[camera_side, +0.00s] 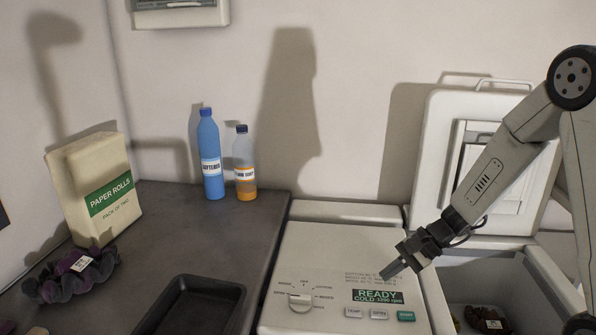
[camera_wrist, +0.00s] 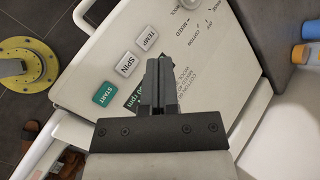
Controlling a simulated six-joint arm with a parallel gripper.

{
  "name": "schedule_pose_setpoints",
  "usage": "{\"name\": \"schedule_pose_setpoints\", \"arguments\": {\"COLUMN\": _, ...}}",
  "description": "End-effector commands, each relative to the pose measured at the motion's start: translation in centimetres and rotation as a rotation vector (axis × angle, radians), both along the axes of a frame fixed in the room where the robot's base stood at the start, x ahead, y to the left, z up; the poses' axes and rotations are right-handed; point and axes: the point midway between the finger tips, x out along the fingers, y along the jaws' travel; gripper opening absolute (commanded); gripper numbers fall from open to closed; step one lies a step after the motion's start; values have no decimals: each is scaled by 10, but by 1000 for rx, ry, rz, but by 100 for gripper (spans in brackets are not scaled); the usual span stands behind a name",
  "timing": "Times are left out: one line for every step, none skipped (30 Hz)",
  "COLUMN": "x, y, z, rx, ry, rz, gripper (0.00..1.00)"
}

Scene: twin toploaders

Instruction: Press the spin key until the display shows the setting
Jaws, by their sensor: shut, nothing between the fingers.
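The SPIN key (camera_side: 379,314) is a pale grey button on the white washer's control panel. It sits between the TEMP key (camera_side: 354,313) and the green START key (camera_side: 406,316). The display (camera_side: 378,297) above them reads READY, COLD and what looks like 1200 rpm. My gripper (camera_side: 389,271) is shut and empty, its tip above the panel behind the display, apart from the keys. In the wrist view my gripper (camera_wrist: 154,66) hides much of the display, and the SPIN key (camera_wrist: 126,65) lies just left of the fingertips.
A programme dial (camera_side: 301,301) is left of the keys. To the right stands a second machine with its lid (camera_side: 476,165) raised and dark laundry (camera_side: 484,318) in its tub. Bottles, a paper-rolls pack (camera_side: 95,190) and a black tray (camera_side: 240,291) stand on the left counter.

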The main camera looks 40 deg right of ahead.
Motion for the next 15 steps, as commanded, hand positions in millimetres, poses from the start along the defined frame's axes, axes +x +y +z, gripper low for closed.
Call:
{"name": "schedule_pose_setpoints", "arguments": {"x": 0, "y": 0, "z": 0, "rx": 0, "ry": 0, "rz": 0, "gripper": 0}}
{"name": "schedule_pose_setpoints", "arguments": {"x": 0, "y": 0, "z": 0, "rx": -1, "ry": 0, "rz": 1, "gripper": 0}}
{"name": "schedule_pose_setpoints", "arguments": {"x": 0, "y": 0, "z": 0, "rx": -1, "ry": 0, "rz": 1, "gripper": 0}}
{"name": "schedule_pose_setpoints", "arguments": {"x": 0, "y": 0, "z": 0, "rx": -1, "ry": 0, "rz": 1, "gripper": 0}}
{"name": "schedule_pose_setpoints", "arguments": {"x": 0, "y": 0, "z": -1, "rx": -1, "ry": 0, "rz": 1, "gripper": 0}}
{"name": "schedule_pose_setpoints", "arguments": {"x": 0, "y": 0, "z": -1, "rx": 0, "ry": 1, "rz": 1, "gripper": 0}}
{"name": "schedule_pose_setpoints", "arguments": {"x": 0, "y": 0, "z": -2, "rx": 0, "ry": 1, "rz": 1, "gripper": 0}}
{"name": "schedule_pose_setpoints", "arguments": {"x": 0, "y": 0, "z": -3, "rx": 0, "ry": 1, "rz": 1, "gripper": 0}}
{"name": "schedule_pose_setpoints", "arguments": {"x": 0, "y": 0, "z": -4, "rx": 1, "ry": 1, "rz": 0, "gripper": 0}}
{"name": "schedule_pose_setpoints", "arguments": {"x": 0, "y": 0, "z": -5, "rx": 1, "ry": 1, "rz": 0, "gripper": 0}}
{"name": "schedule_pose_setpoints", "arguments": {"x": 0, "y": 0, "z": -6, "rx": 1, "ry": 1, "rz": 1, "gripper": 0}}
{"name": "schedule_pose_setpoints", "arguments": {"x": 0, "y": 0, "z": -8, "rx": 1, "ry": 1, "rz": 1, "gripper": 0}}
{"name": "schedule_pose_setpoints", "arguments": {"x": 0, "y": 0, "z": -10, "rx": 1, "ry": 2, "rz": 1, "gripper": 0}}
{"name": "schedule_pose_setpoints", "arguments": {"x": 0, "y": 0, "z": -12, "rx": 1, "ry": 2, "rz": 1, "gripper": 0}}
{"name": "schedule_pose_setpoints", "arguments": {"x": 0, "y": 0, "z": -15, "rx": 1, "ry": 3, "rz": 2, "gripper": 0}}
